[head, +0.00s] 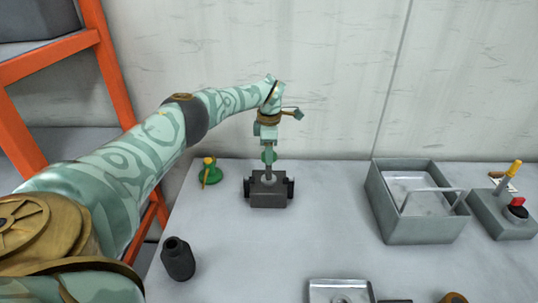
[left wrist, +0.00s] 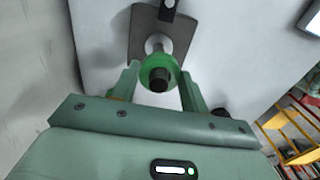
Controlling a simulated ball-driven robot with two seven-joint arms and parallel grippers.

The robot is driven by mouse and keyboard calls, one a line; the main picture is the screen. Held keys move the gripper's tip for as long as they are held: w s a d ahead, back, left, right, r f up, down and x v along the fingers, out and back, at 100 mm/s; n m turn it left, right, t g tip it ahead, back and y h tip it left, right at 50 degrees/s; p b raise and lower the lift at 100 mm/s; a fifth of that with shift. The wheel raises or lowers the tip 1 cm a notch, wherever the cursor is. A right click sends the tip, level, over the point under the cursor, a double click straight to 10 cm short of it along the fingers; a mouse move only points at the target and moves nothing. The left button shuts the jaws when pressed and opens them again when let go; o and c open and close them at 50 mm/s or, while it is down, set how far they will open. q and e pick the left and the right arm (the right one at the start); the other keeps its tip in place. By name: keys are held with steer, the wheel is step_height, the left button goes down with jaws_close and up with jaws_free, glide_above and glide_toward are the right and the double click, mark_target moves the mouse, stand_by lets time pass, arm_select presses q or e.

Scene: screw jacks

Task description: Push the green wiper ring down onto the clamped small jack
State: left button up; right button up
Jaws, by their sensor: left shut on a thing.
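The green wiper ring (head: 268,156) is between the fingers of my left gripper (head: 268,147), which is shut on it from above. In the left wrist view the ring (left wrist: 150,67) sits between the two fingertips (left wrist: 159,78), with a dark round post end showing through its middle. The small jack (head: 268,176) stands upright in the black clamp (head: 268,195), directly below the gripper. Its pale shaft (left wrist: 157,43) shows behind the ring in the wrist view. I cannot tell how far down the ring sits. My right gripper is not in view.
A green round piece with a yellow top (head: 209,174) stands left of the clamp. A black cylinder (head: 178,260) stands at the front left. A grey bin (head: 430,229) and a button box (head: 505,220) are at the right. A metal tray (head: 322,296) lies at the front edge.

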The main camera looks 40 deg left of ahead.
arm_select(q)
steer(key=shift+a+r+p, duration=0.1)
steer(key=shift+r+p, duration=2)
steer(key=shift+r, duration=1.4)
